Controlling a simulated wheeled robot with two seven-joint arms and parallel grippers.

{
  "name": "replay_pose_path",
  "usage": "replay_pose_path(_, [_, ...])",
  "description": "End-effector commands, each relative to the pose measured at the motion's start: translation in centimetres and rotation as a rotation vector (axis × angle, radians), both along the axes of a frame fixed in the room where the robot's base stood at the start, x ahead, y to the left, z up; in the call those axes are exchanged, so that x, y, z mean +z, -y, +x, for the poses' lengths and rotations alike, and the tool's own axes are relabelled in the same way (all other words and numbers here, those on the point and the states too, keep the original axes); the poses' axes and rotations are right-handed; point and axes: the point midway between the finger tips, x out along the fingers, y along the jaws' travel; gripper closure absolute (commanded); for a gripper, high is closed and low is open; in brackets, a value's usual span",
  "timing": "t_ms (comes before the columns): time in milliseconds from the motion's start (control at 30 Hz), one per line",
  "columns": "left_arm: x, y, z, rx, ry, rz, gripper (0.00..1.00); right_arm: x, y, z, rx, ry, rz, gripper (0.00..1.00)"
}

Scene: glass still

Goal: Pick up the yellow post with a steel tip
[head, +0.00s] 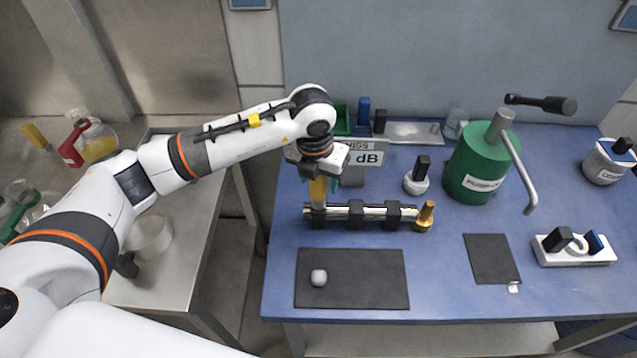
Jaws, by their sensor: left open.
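A yellow post (317,190) stands upright at the left end of a steel rod held in black blocks (355,213) on the blue bench. Its steel tip cannot be made out; its upper part is hidden by my left gripper. My left gripper (319,178) points down over the post with its jaws open. The jaws appear to be beside or around the post's upper part, but I cannot tell whether they touch it. My right gripper is not in view.
A brass fitting (425,215) is at the rod's right end. A grey dB display (368,155) stands close behind the gripper. A green canister (480,165) is further right. A dark mat (370,280) with a small pale knob (319,277) lies in front.

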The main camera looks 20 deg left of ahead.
Motion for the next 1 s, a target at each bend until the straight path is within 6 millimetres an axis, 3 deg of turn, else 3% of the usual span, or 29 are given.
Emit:
replay_pose_path(200, [-0.2,0.0,0.0,-0.001,0.000,0.000,0.45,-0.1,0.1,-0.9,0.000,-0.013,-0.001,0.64])
replay_pose_path(567, [-0.1,0.0,0.0,-0.001,0.000,-0.001,1.00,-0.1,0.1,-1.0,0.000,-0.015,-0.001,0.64])
replay_pose_path(833, [0.2,0.1,0.1,-0.001,0.003,-0.001,1.00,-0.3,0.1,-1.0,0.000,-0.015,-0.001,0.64])
replay_pose_path(1000, [2.3,0.1,0.1,-0.003,0.007,-0.001,1.00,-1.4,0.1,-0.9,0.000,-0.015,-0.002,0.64])
